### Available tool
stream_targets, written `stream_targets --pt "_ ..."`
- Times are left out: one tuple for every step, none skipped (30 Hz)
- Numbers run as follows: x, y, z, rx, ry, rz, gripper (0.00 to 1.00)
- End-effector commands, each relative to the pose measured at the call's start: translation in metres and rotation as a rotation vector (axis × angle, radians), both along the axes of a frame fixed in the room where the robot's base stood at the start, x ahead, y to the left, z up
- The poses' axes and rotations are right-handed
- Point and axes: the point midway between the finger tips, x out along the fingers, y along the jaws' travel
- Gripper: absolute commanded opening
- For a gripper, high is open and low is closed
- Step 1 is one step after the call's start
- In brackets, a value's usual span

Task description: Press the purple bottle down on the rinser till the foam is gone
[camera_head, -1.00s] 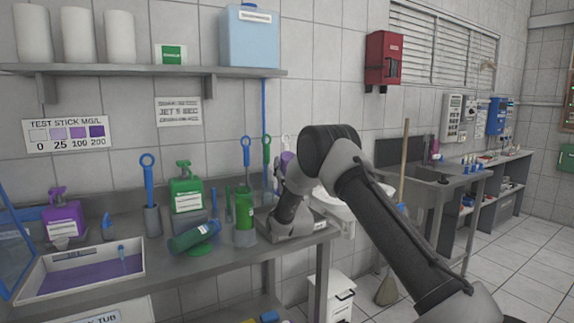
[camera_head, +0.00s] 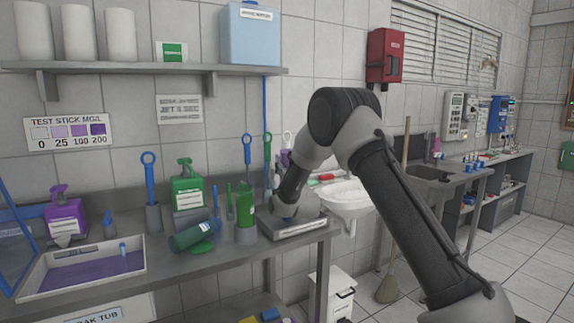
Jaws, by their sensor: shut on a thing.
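My gripper (camera_head: 287,213) is low over the grey rinser tray (camera_head: 300,229) at the right end of the steel counter. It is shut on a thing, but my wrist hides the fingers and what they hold. I cannot see a purple bottle in the grip or whether anything touches the tray. A small purple item (camera_head: 284,157) shows partly behind my arm. No foam can be made out.
A white tub (camera_head: 42,280) holds purple liquid. A white basin (camera_head: 348,199) is right of the counter; a broom (camera_head: 388,285) stands beyond.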

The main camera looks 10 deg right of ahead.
Motion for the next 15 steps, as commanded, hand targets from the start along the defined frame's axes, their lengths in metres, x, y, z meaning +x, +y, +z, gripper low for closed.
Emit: stream_targets --pt "0.0003 0.0 -0.0005 0.0 0.0 0.0 0.32" --pt "0.0006 0.0 -0.0011 0.0 0.0 0.0 0.32" --pt "0.001 0.0 -0.002 0.0 0.0 0.0 0.32" --pt "0.0014 0.0 -0.0027 0.0 -0.001 0.0 0.32" --pt "0.0018 0.0 -0.0036 0.0 -0.001 0.0 0.32" --pt "0.0024 -0.0001 -0.0048 0.0 -0.001 0.0 0.32" --pt "0.0028 0.0 -0.0057 0.0 -0.001 0.0 0.32" --pt "0.0032 0.0 -0.0064 0.0 -0.001 0.0 0.32" --pt "0.0035 0.0 -0.007 0.0 -0.001 0.0 0.32" --pt "0.0036 0.0 -0.0072 0.0 -0.001 0.0 0.32" --pt "0.0036 0.0 -0.0072 0.0 -0.001 0.0 0.32" --pt "0.0037 0.0 -0.0072 0.0 -0.001 0.0 0.32" --pt "0.0036 0.0 -0.0071 0.0 -0.001 0.0 0.32" --pt "0.0036 0.0 -0.0071 0.0 -0.001 0.0 0.32" --pt "0.0036 0.0 -0.0071 0.0 -0.001 0.0 0.32"
